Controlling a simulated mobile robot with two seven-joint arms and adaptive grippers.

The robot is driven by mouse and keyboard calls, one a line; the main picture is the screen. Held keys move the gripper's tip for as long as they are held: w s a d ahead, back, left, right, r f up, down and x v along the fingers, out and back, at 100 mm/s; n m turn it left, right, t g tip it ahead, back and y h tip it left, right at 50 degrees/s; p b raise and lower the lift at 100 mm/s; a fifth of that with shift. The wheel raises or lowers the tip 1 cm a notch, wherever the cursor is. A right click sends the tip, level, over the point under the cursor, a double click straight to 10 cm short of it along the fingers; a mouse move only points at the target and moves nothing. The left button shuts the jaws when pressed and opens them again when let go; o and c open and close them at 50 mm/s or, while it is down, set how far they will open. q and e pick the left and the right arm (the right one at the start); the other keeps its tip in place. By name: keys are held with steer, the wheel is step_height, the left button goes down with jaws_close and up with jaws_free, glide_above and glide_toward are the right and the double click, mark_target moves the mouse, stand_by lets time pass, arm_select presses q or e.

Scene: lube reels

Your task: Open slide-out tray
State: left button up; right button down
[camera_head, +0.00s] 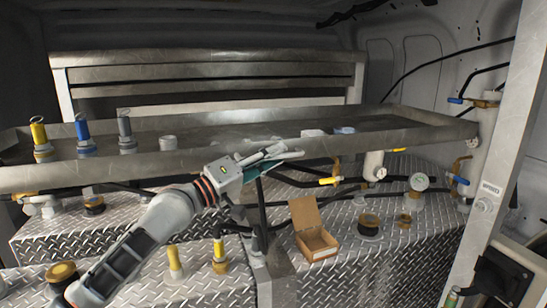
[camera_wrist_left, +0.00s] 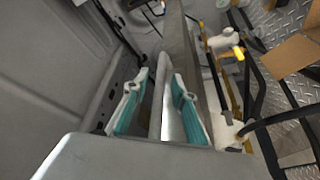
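The slide-out tray (camera_head: 400,141) is a long, shallow metal tray across the middle of the head view, above diamond-plate boxes. My left gripper (camera_head: 284,152) is at the middle of its front wall. In the left wrist view the two teal-padded fingers of this gripper (camera_wrist_left: 160,80) stand apart, one on each side of the tray's thin upright wall (camera_wrist_left: 178,35). The gripper looks open around that wall, with gaps showing. Whether either pad touches the metal is unclear. My right gripper is not in view.
Yellow, blue and grey capped nozzles (camera_head: 83,135) stand at the tray's left. An open cardboard box (camera_head: 314,237) sits on the diamond plate below. Hoses, a gauge (camera_head: 419,182) and yellow-handled valves (camera_head: 330,181) lie under the tray's front edge. A metal post (camera_head: 497,160) rises at the right.

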arm_select(q)
steer(key=v, duration=1.2)
steer(key=shift+w, duration=0.1)
steer(key=s+a+f+m+t+y, duration=0.1)
steer(key=s+f+y, duration=0.2)
steer(key=f, duration=1.2)
steer(key=s+a+f+m+y, duration=0.1)
steer(key=s+f+y, duration=0.25)
steer(key=f, duration=1.15)
steer(key=s+a+f+m+g+y, duration=0.1)
steer(key=s+a+f+y, duration=0.2)
steer(key=s+f, duration=0.8)
steer(key=s+a+f+m+g+y, duration=0.1)
steer(key=s+a+f, duration=0.4)
steer(key=s+f, duration=0.5)
step_height(320, 180, down, 3)
steer(key=m+y, duration=0.1)
steer(key=y, duration=0.1)
steer(key=shift+s+a+m+g+y, duration=0.3)
steer(key=shift+s+g+y, duration=0.05)
steer(key=shift+s+g, duration=0.05)
